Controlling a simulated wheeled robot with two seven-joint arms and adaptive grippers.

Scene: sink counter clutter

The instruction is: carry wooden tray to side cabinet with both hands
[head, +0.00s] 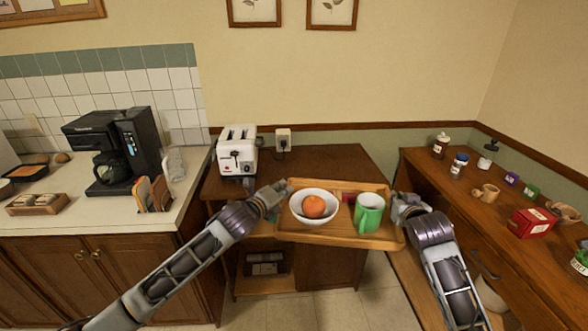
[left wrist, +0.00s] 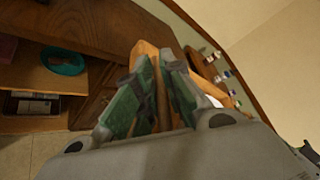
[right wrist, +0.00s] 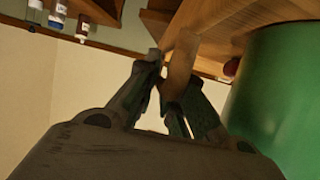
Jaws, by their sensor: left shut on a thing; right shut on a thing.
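The wooden tray (head: 330,233) is held between my two grippers in the head view, in front of the brown side cabinet (head: 345,165) and slightly tilted in the picture. It carries a white bowl with an orange fruit (head: 314,206), a green mug (head: 369,212) and a small red item (head: 348,196). My left gripper (head: 278,192) is shut on the tray's left side; the left wrist view shows its fingers (left wrist: 160,95) around the wooden edge. My right gripper (head: 400,207) is shut on the right side; its fingers (right wrist: 168,88) clasp the wood, with the green mug (right wrist: 275,100) close by.
A white toaster (head: 237,152) stands on the cabinet's left end; the top to its right is clear. The left counter holds a coffee maker (head: 115,150). The right counter (head: 470,215) holds jars, a mug and a red box (head: 531,222).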

